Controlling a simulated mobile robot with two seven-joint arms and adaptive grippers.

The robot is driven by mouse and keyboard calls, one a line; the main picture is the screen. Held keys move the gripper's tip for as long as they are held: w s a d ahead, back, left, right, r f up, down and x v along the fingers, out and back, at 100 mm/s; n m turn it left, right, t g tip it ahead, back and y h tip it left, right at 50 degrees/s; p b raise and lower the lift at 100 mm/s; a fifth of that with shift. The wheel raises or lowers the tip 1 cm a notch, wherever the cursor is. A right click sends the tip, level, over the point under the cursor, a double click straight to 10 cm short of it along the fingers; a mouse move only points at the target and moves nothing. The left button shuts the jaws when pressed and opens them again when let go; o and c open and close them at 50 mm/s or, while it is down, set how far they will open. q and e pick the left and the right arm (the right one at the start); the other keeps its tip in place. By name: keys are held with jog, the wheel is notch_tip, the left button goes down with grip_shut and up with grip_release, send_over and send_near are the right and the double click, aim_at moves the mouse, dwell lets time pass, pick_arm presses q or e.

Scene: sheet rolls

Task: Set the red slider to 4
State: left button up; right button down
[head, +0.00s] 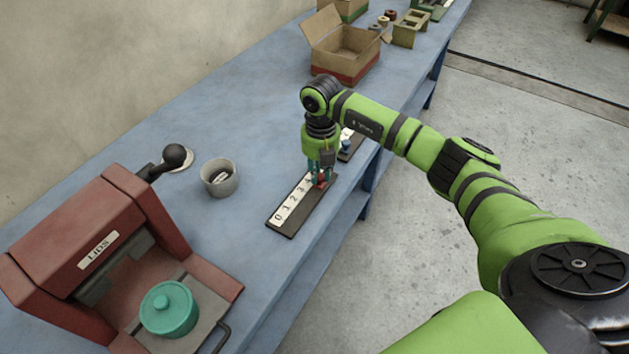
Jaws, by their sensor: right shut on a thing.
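The red slider (320,184) sits on a dark track board (290,228) with a white number strip (291,203). My right gripper (320,176) points down over the board and is shut on the red slider. The slider stands beside the strip just past the 3, close to where the 4 lies; its exact mark cannot be told. My left gripper is not in view.
A second board with a blue knob (346,145) lies just behind my gripper. A grey cup (219,178), a black-knobbed lever (176,157) and a red press (100,250) with a teal lidded pot (168,309) stand left. An open cardboard box (345,50) stands behind.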

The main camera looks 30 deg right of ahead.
aim_at(320, 177)
jog(key=shift+a, duration=0.1)
jog(key=c, duration=1.1)
grip_release()
jog(key=shift+o, duration=0.2)
jog(key=shift+r, duration=0.25)
notch_tip(320, 177, up, 12)
jog(key=shift+f, duration=0.25)
